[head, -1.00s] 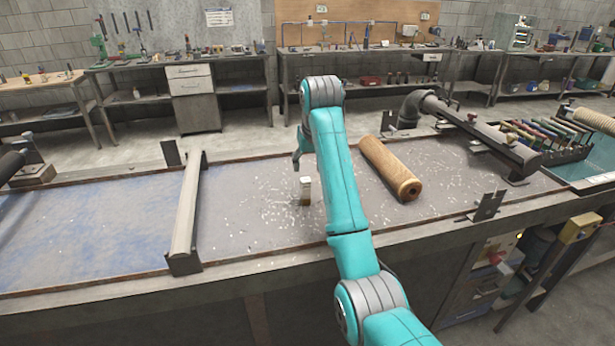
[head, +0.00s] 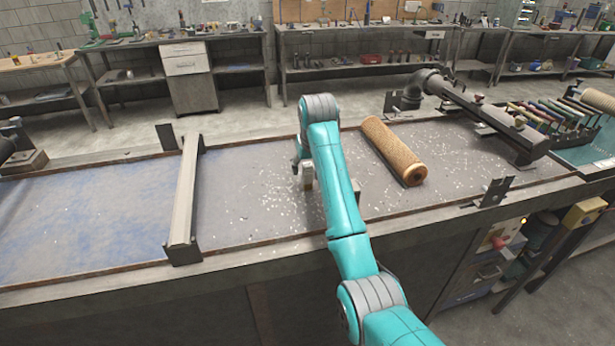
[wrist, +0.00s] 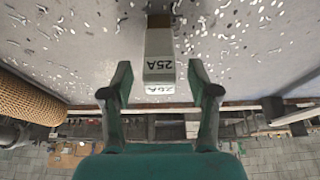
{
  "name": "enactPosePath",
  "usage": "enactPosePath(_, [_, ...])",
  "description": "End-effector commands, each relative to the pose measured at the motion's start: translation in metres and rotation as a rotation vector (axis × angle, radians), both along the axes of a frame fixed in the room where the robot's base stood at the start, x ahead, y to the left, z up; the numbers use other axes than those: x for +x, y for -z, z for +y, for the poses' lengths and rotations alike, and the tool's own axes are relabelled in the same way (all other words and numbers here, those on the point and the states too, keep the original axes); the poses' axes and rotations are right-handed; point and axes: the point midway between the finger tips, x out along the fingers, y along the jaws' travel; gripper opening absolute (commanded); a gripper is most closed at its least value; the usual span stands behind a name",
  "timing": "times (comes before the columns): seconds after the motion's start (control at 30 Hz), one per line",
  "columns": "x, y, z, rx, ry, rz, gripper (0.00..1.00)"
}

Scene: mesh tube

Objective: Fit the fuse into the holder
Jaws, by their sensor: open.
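The fuse (wrist: 159,58) is a pale grey block marked 25A. In the wrist view its near end lies between the fingers of my gripper (wrist: 159,80), with a gap on each side. My gripper is open and not closed on it. A narrower brown part (wrist: 158,20) shows at the fuse's far end. In the head view the fuse (head: 308,178) stands on the bench, partly hidden by my arm. One dark finger of my gripper (head: 297,160) shows just left of it. I cannot make out a separate holder in either view.
A perforated tan tube (head: 392,150) lies right of my arm. A long metal bar (head: 186,195) crosses the bench at left. A dark pipe fixture (head: 470,110) and a rack of coloured tools (head: 545,115) stand at right. The bench (head: 255,200) around the fuse is scattered with pale chips.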

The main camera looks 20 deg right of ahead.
Motion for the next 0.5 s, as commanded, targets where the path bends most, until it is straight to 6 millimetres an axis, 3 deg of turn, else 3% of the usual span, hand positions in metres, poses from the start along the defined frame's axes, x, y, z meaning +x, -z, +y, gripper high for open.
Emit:
enactPosePath(0.2, [0.009, 0.021, 0.0, 0.0, 0.0, 0.001, 0.6])
enactPosePath(0.47, [0.01, 0.022, 0.0, 0.0, 0.0, -0.001, 0.6])
enactPosePath(0.5, [0.009, 0.022, 0.0, 0.0, 0.0, -0.001, 0.5])
